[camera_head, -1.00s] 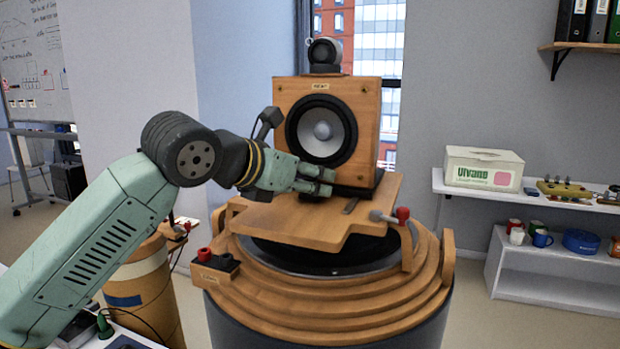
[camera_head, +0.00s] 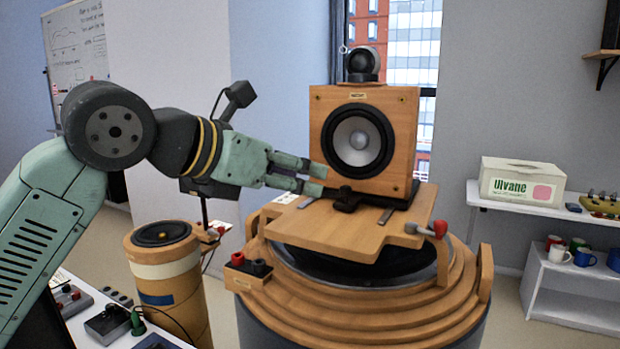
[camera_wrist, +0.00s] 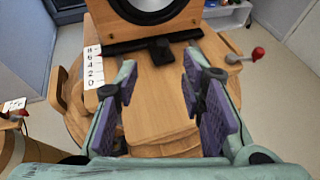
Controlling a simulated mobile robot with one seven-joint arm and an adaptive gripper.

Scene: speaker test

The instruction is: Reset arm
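My green arm reaches in from the left in the head view. My gripper (camera_head: 318,179) is just left of the wooden speaker (camera_head: 362,143), above the left part of the wooden platform (camera_head: 340,236). In the wrist view my gripper (camera_wrist: 165,95) has its two purple-padded fingers well apart, with only the bare board (camera_wrist: 160,98) showing between them. The speaker's lower front (camera_wrist: 155,28) is ahead of the fingertips, apart from them. The speaker stands upright on the platform with a small black round unit (camera_head: 362,64) on top.
A lever with a red knob (camera_head: 440,228) sticks out at the platform's right. Red and black terminals (camera_head: 248,263) sit at its left edge. A wooden cylinder (camera_head: 170,280) stands left of the round base. A shelf with a white box (camera_head: 522,182) is at the right.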

